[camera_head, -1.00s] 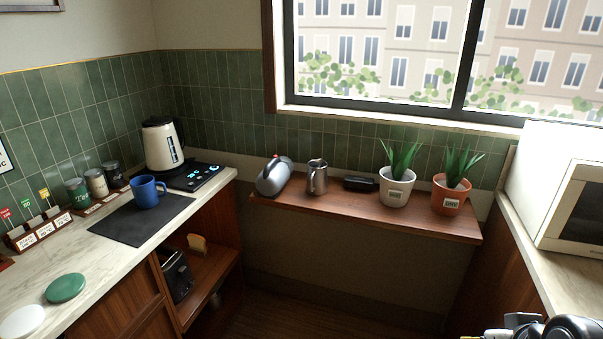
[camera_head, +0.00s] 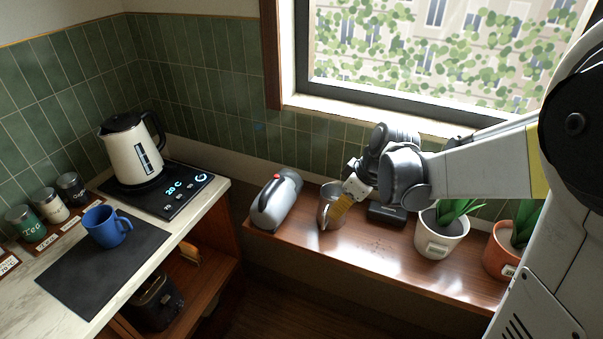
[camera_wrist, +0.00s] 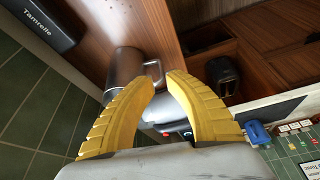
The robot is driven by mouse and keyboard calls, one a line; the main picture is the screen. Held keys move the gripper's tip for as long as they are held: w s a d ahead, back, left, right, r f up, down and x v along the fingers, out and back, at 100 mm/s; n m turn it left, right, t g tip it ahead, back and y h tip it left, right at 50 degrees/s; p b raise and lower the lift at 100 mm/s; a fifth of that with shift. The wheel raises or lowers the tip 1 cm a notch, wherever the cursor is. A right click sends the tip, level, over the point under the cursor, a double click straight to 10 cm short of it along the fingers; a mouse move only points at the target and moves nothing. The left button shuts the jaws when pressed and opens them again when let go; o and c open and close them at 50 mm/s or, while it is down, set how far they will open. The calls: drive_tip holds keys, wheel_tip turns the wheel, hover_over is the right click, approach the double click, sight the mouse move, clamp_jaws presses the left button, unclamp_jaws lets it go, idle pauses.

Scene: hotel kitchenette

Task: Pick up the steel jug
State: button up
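The steel jug (camera_head: 327,208) stands on the wooden wall shelf (camera_head: 400,268), between a grey rounded flask and a black box. My gripper (camera_head: 343,210) is at the jug's right side in the head view, with a yellow finger overlapping it. In the wrist view the jug (camera_wrist: 122,68) is beyond the fingertips and to the left. Its handle points right and lies near the gap between the tips. My gripper (camera_wrist: 160,78) has a gap between its yellow fingers and is open. I cannot tell whether a finger touches the jug.
The grey flask (camera_head: 275,202) with a red button is close on the jug's left. The black box (camera_head: 386,214) is close on its right, then a white plant pot (camera_head: 441,236) and an orange pot (camera_head: 503,258). The window and tiled wall are behind.

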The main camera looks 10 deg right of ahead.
drive_tip(key=b, duration=0.2)
hover_over(322, 231)
drive_tip(key=s+d, duration=0.1)
drive_tip(key=d, duration=0.1)
drive_tip(key=f, duration=0.5)
drive_tip(key=shift+s+a+f, duration=0.1)
drive_tip(key=shift+a, duration=0.15)
drive_tip(key=b+x, duration=0.3)
drive_tip(key=x, duration=0.2)
drive_tip(key=shift+f, duration=0.1)
clamp_jaws()
